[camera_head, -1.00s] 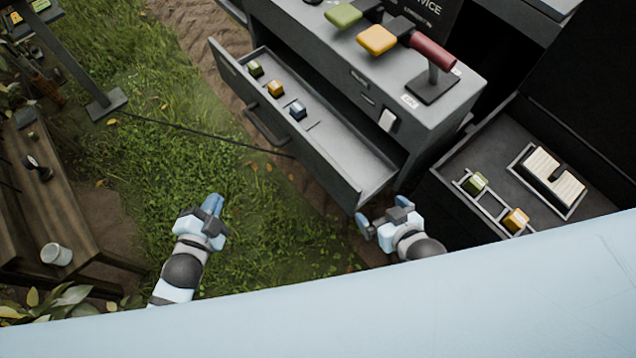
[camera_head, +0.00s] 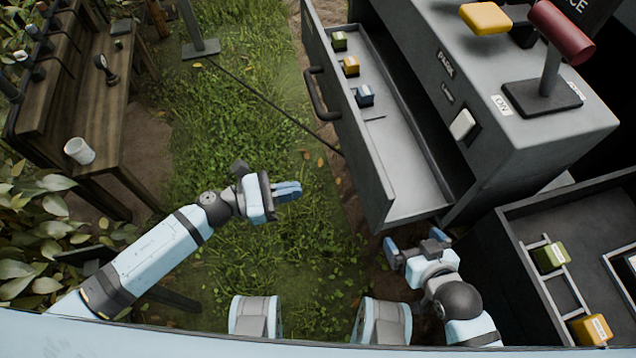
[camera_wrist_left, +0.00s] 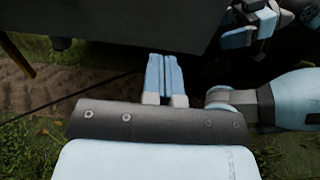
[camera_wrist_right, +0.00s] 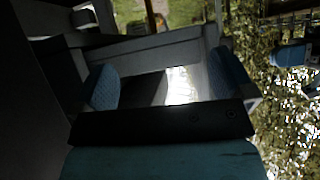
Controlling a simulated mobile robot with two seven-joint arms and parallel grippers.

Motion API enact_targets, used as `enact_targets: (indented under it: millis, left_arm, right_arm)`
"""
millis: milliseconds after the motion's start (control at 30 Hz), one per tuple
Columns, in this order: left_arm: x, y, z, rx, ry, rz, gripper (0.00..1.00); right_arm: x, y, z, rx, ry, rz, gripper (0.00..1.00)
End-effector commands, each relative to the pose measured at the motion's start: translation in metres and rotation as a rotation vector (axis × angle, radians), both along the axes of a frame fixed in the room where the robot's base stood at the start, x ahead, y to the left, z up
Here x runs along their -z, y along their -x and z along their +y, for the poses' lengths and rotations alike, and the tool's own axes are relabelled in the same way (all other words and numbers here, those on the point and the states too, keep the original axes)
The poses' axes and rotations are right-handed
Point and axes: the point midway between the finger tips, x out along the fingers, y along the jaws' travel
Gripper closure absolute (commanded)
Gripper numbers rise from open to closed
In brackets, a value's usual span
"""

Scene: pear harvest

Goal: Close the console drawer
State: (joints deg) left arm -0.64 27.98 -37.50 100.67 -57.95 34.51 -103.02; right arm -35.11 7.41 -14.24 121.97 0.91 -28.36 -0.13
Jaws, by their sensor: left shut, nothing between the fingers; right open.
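The console drawer (camera_head: 372,150) stands pulled out from the grey console (camera_head: 520,140). It holds a green, a yellow and a blue block (camera_head: 364,95) towards its far end. Its dark handle (camera_head: 318,95) is on the front panel. My left gripper (camera_head: 292,191) is shut and empty, over the grass to the left of the drawer's near end, apart from the panel. It also shows in the left wrist view (camera_wrist_left: 163,78). My right gripper (camera_head: 416,242) is open just below the drawer's near end. In the right wrist view its fingers (camera_wrist_right: 165,82) spread before a grey edge; contact is unclear.
A black tray box (camera_head: 520,260) with a green and a yellow block stands at the right. A wooden bench (camera_head: 88,90) with a white cup (camera_head: 79,151) stands at the left. A cable (camera_head: 265,98) crosses the grass.

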Motion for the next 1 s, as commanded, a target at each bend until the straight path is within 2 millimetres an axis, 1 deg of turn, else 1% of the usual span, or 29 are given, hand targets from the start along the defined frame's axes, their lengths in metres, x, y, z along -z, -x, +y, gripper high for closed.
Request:
enact_targets:
  millis: [33,167,400,600,800,1000]
  left_arm:
    - [-0.003,-0.003,-0.008,-0.001,0.003,0.0,1.0]
    - [-0.003,-0.011,-0.032,-0.001,0.004,0.001,1.0]
    - [-0.003,-0.027,-0.082,-0.002,0.005,0.003,1.0]
    - [-0.002,-0.036,-0.111,-0.003,0.004,0.004,1.0]
    - [-0.002,-0.04,-0.122,-0.003,0.003,0.004,1.0]
    - [-0.001,-0.04,-0.123,-0.003,0.003,0.004,1.0]
  right_arm:
    - [-0.002,0.0,0.0,0.001,-0.001,0.0,0.0]
    - [-0.003,0.0,0.0,0.001,-0.002,0.003,0.0]
    - [0.003,0.002,-0.001,0.003,0.001,0.021,0.0]
    - [0.001,0.002,-0.001,0.005,0.0,0.022,0.0]
    - [0.0,0.001,-0.002,0.005,0.0,0.019,0.0]
    - [0.0,0.001,-0.002,0.006,-0.001,0.018,0.0]
